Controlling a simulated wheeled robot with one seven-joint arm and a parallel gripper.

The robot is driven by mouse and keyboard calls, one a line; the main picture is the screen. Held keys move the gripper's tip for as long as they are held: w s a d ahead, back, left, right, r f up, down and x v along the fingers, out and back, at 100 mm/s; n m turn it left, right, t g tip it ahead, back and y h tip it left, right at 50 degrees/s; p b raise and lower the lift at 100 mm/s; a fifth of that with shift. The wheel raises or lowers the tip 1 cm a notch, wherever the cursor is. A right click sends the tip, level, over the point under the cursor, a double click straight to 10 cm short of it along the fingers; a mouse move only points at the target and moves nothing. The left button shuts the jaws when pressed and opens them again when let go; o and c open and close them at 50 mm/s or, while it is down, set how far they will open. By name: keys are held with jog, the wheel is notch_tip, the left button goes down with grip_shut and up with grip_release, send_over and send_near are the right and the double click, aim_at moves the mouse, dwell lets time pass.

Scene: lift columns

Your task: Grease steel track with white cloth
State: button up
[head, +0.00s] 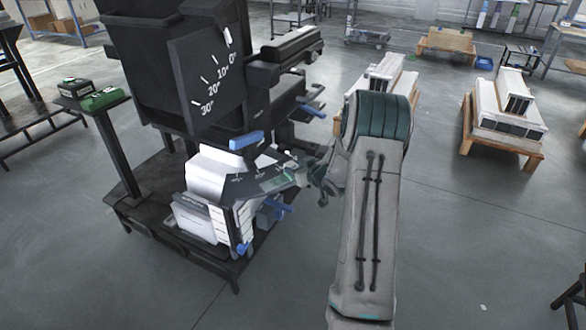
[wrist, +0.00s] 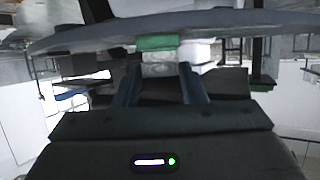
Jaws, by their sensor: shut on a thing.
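My gripper (head: 308,177) reaches from the right to the edge of a dark, flat curved part on the machine. In the wrist view my gripper (wrist: 162,72) has its two fingers on either side of a pale, patterned piece, which looks like the white cloth (wrist: 160,66). A green strip (wrist: 157,43) lies just beyond it, against a long curved grey band that may be the steel track (wrist: 235,24). In the head view the likely track (head: 245,186) is dark, with small pale marks and a green patch near my gripper. Contact between cloth and track is unclear.
The black machine (head: 205,75) with an angle scale stands at left centre. A white and blue unit (head: 205,215) sits low on its base. A side stand (head: 92,98) holds green and black boxes. Loaded pallets (head: 505,120) stand at right.

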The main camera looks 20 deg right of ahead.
jog(key=shift+w+d+r+p, duration=0.15)
jog(key=shift+d+p, duration=0.35)
jog(key=shift+d, duration=0.4)
jog(key=shift+w+d+f+p, duration=0.15)
jog(key=shift+d+p, duration=0.3)
jog(key=shift+d, duration=0.45)
jog(key=shift+a+f, duration=0.15)
jog(key=shift+a, duration=0.05)
jog(key=shift+s+a+r+b, duration=0.1)
jog(key=shift+s+a+b, duration=0.15)
jog(key=shift+a, duration=0.85)
jog(key=shift+s+a+r+b, duration=0.15)
jog(key=shift+a+b, duration=0.25)
jog(key=shift+a, duration=0.65)
jog(key=shift+s+a+f+b, duration=0.1)
jog(key=shift+s+a+b, duration=0.15)
jog(key=shift+a, duration=0.85)
